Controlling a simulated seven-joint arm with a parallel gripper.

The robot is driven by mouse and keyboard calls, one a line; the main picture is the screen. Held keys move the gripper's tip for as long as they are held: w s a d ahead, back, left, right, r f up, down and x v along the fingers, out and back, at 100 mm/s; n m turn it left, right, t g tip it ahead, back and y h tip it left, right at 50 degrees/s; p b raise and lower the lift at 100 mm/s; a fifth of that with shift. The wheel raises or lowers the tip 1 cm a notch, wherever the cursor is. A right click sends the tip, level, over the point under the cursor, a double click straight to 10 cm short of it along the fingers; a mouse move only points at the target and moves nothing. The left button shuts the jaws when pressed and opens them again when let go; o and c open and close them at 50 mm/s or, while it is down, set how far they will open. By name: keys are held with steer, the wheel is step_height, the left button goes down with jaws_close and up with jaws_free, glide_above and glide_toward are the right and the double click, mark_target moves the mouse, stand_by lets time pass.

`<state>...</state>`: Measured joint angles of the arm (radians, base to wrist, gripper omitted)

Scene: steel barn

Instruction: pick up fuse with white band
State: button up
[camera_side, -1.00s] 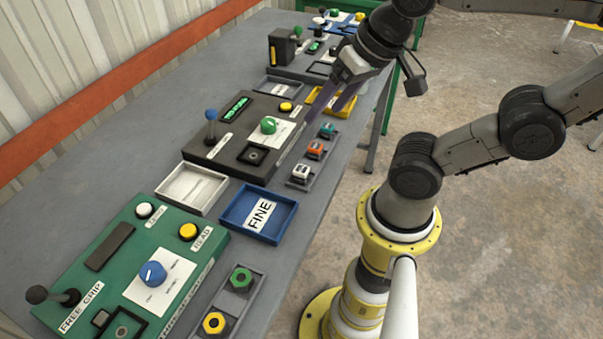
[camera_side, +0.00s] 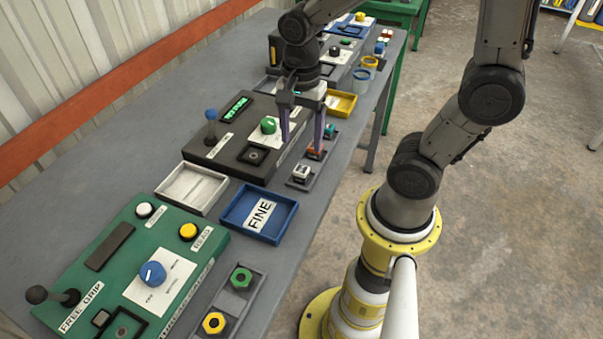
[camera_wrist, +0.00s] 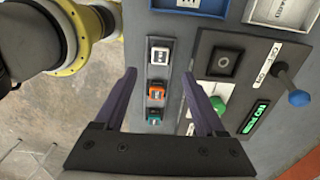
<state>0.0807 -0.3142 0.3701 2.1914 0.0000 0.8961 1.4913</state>
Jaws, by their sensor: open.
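The fuse with the white band (camera_side: 301,172) sits in the near end of a narrow grey rack (camera_side: 302,184) by the table's right edge. In the wrist view the white fuse (camera_wrist: 160,56) lies just beyond the fingertips, roughly centred between them. My gripper (camera_side: 301,144) is open and empty, pointing down above the rack, by the orange-banded fuse (camera_side: 315,152). In the wrist view my open gripper (camera_wrist: 159,73) has the orange fuse (camera_wrist: 155,90) and teal fuse (camera_wrist: 153,116) between its fingers.
The black panel (camera_side: 225,155) with a blue-tipped lever (camera_side: 211,115) and green knob (camera_side: 268,125) stands left of the rack. A blue FINE tray (camera_side: 235,225) and a white tray (camera_side: 182,200) lie nearer the camera. A yellow tray (camera_side: 343,104) is behind.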

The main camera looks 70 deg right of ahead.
mark_target(302, 169)
step_height(302, 169, down, 9)
steer(key=shift+f, duration=0.2)
jaws_close()
stand_by(0.7)
